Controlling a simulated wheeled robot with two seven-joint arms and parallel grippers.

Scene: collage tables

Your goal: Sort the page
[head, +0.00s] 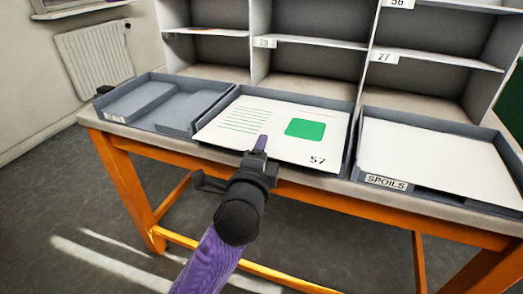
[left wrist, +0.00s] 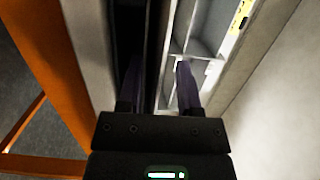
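The page (head: 265,122) is white with thin green lines, a green square and the number 57 at its lower right. It lies in the middle grey tray (head: 342,158) on the table, its front edge at the tray's front side. My left gripper (head: 261,146) is at that front edge and covers a little of the page in the head view. In the left wrist view its two purple fingers (left wrist: 158,70) stand apart. Whether the page edge lies between them I cannot tell. My right gripper is not in view.
A tray labelled SPOILS (head: 386,182) with white sheets stands at the right. A grey tray (head: 155,103) with two compartments stands at the left. Behind rises a shelf unit (head: 310,60) of pigeonholes with number labels, 27 (head: 384,57) and 56 (head: 398,3) among them.

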